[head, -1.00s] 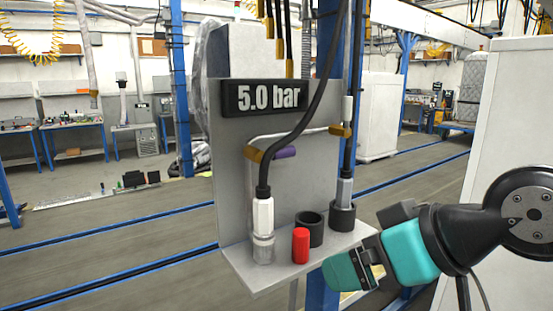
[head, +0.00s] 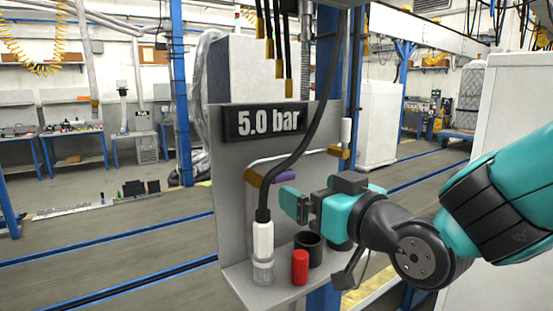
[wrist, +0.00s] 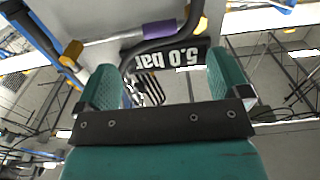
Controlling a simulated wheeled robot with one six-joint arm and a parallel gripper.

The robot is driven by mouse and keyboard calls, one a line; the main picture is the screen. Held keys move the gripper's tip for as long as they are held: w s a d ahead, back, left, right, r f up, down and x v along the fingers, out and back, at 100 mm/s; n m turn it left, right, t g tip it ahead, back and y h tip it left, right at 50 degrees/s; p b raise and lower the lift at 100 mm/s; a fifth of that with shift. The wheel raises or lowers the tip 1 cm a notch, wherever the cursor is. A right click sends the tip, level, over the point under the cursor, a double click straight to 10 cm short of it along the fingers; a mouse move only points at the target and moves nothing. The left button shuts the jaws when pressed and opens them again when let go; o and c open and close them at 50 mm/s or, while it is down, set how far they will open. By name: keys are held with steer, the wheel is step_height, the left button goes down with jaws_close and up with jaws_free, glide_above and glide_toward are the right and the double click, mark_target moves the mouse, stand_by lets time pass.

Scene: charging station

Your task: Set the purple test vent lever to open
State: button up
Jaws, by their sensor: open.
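The purple lever handle (head: 286,175) points right from a brass valve (head: 255,178) on the grey panel, below the pressure display. In the wrist view the purple handle (wrist: 160,29) shows at the top, lying roughly in line with the thin pipe. My gripper (head: 297,204) is just below and to the right of the handle in the head view, its jaws turned towards the panel. In the wrist view my gripper (wrist: 165,82) has its two teal fingers wide apart with nothing between them. The handle appears beyond the fingertips, apart from them.
The display (head: 264,121) reads 5.0 bar. A black hose (head: 305,135) runs down past the valve to a white connector (head: 263,238) on the shelf. A red cap (head: 300,267) and a black socket (head: 309,244) stand under my gripper. A second brass fitting (head: 338,151) is at right.

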mark_target(285, 178)
steer(key=p+x, duration=0.4)
steer(key=x, duration=0.7)
steer(key=shift+s, duration=0.1)
steer(key=c, duration=1.3)
steer(key=shift+a, duration=0.1)
